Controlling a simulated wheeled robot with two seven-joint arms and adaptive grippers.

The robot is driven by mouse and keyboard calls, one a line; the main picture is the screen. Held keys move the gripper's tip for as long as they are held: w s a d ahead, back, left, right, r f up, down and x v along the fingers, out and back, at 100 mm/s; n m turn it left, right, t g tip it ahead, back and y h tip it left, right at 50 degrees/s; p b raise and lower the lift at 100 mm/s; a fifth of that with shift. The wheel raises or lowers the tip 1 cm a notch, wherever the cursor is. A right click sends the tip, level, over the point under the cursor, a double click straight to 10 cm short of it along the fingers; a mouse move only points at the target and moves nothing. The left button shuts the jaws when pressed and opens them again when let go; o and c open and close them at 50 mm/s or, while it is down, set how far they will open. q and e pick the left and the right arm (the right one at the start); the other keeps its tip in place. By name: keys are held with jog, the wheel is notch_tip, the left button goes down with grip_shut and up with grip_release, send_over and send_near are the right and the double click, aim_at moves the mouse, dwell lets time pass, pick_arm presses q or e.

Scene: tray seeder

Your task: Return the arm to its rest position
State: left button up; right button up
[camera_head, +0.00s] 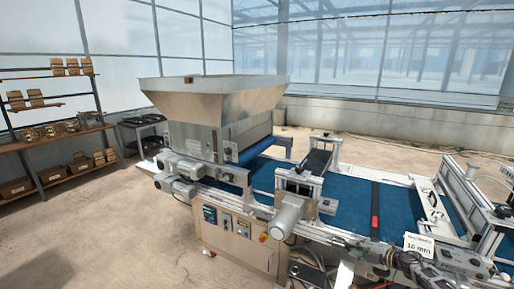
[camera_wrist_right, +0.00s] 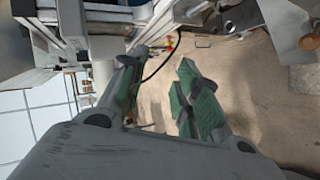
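My right arm comes in from the lower right in the head view, and its gripper (camera_head: 360,250) is in front of the near edge of the machine's blue belt (camera_head: 345,203). In the right wrist view the gripper (camera_wrist_right: 163,72) has its green-padded fingers apart, with bare floor showing between them and nothing held. A dark cable runs behind the fingers in that view. My left gripper is not in view.
The seeding machine carries a grey hopper (camera_head: 213,105) and a control cabinet (camera_head: 238,245). A white sign reading 10 mm (camera_head: 419,245) stands close to my right arm. Wooden shelves (camera_head: 62,160) stand at the left. The concrete floor (camera_head: 110,235) at the front left is clear.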

jog(key=s+a+f+m+g+h, duration=0.15)
jog(key=s+f+m, duration=0.25)
jog(key=s+f, duration=0.65)
jog(key=s+a+f+m+h, duration=0.3)
jog(key=s+f+m, duration=0.3)
jog(key=f, duration=0.7)
jog(key=s+a+f+m+g+h, duration=0.1)
jog(key=s+a+f+m+h, duration=0.15)
jog(key=s+f, duration=0.85)
jog(key=s+a+f+m+g, duration=0.2)
jog(key=s+f, duration=0.3)
jog(key=s, duration=0.8)
jog(key=s+a+f+m+g, duration=0.3)
jog(key=s+a+f, duration=0.1)
jog(key=s, duration=0.9)
jog(key=s+a+f+m+g, duration=0.2)
jog(key=s+f, duration=0.4)
jog(key=s, duration=0.8)
jog(key=shift+a+f, duration=0.25)
jog(key=shift+a, duration=0.6)
